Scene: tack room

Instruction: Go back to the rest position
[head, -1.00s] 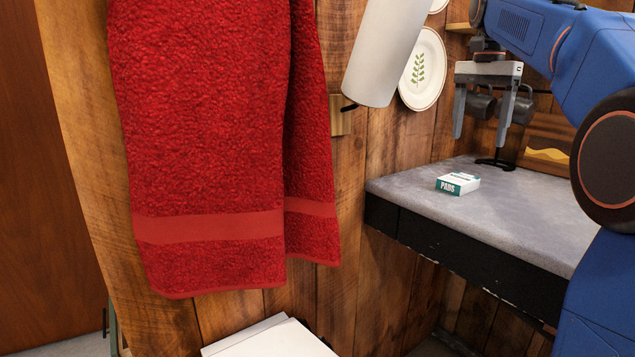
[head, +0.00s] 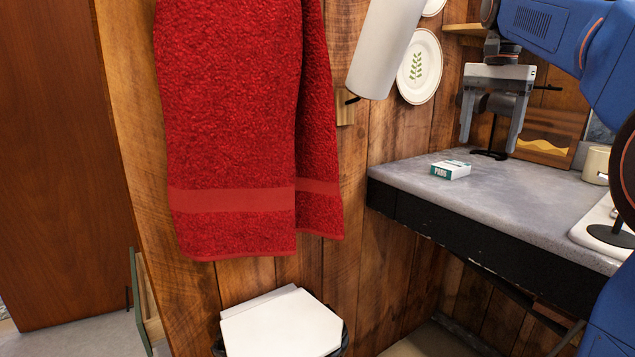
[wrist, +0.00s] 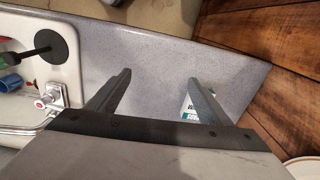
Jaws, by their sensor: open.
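My gripper (head: 493,128) is open and empty, its two grey fingers pointing down above the back of the grey counter (head: 500,205). In the wrist view, the open fingers of my gripper (wrist: 160,92) reach out over the counter (wrist: 160,50). My blue arm comes in from the right in the head view. A small white and teal box marked PADS (head: 450,170) lies on the counter, below and left of the gripper. In the wrist view the box (wrist: 188,108) is partly hidden behind the right finger.
A red towel (head: 245,130) hangs on the wooden wall at left, near a paper roll (head: 385,45) and a plate (head: 419,66). A mug (head: 595,165) and a sink (head: 590,225) are at right. A white-lidded bin (head: 282,325) stands below the towel.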

